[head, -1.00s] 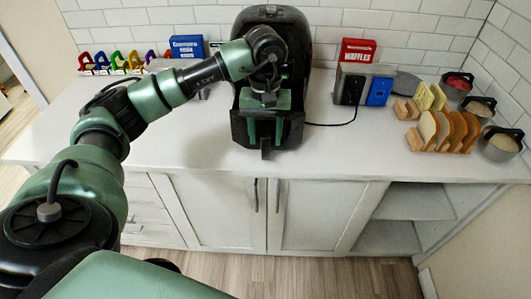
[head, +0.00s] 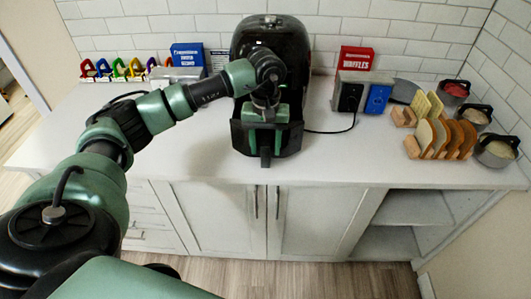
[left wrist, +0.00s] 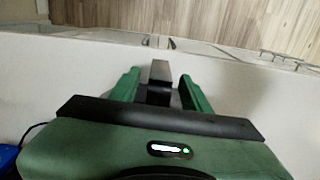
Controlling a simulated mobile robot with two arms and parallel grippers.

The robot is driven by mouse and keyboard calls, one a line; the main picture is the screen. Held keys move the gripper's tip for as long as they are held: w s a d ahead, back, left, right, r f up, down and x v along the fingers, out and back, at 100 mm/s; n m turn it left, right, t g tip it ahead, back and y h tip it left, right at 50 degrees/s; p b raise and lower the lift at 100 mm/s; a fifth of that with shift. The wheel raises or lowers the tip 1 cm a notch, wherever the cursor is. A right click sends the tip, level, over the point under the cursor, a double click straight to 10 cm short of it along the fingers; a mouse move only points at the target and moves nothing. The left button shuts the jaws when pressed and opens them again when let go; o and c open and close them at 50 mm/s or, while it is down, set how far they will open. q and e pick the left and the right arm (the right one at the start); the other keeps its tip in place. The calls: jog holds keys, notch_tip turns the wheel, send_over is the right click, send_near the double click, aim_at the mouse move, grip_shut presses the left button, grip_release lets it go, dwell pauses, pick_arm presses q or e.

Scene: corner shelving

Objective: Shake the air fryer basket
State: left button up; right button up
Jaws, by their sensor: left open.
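The black air fryer (head: 299,50) stands against the back wall of the counter. Its basket (head: 238,138) is at the front, with the handle (head: 265,158) pointing towards me. My left gripper (head: 265,140) reaches down in front of the fryer, over the handle. In the left wrist view, the handle (left wrist: 160,73) lies between the two open green fingers (left wrist: 160,96), with a gap visible on each side. The inside of the basket is hidden. My right gripper is not in view.
A toaster (head: 347,92) with a cord, a blue box (head: 377,98) and a red waffle box (head: 357,59) stand to the right. Bread slices in a rack (head: 455,150) and several pots (head: 496,152) are farther right.

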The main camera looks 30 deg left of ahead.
aim_at(265, 164)
pick_arm(q)
jog(key=shift+f+p, duration=0.5)
jog(key=shift+f, duration=1.7)
grip_shut()
jog(key=shift+r, duration=0.1)
